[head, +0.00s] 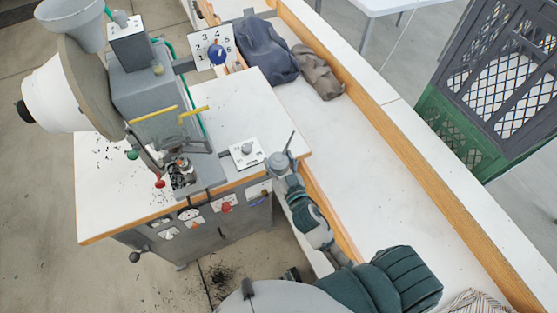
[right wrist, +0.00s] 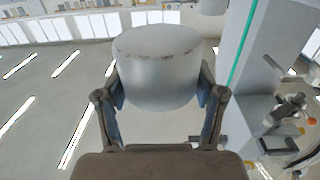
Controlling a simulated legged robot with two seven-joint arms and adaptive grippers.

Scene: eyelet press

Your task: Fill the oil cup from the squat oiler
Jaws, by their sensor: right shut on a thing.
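The squat oiler (head: 276,160) is a grey round can with a thin spout tilted up to the right. In the head view it is held up near the right front corner of the press table. My right gripper (head: 285,172) is shut on it. In the right wrist view the oiler's body (right wrist: 157,65) is a worn grey cylinder between the two fingers (right wrist: 160,95). I cannot tell for sure which part is the oil cup; a small brassy fitting (head: 158,69) shows on the grey press column. My left gripper is not in view.
The eyelet press (head: 147,90) stands on a white table (head: 105,195), with a big wheel (head: 60,85) and yellow bars in front. A small white box with a knob (head: 246,152) sits close to the oiler. A long white bench (head: 370,150) holds dark cloth bags (head: 265,50).

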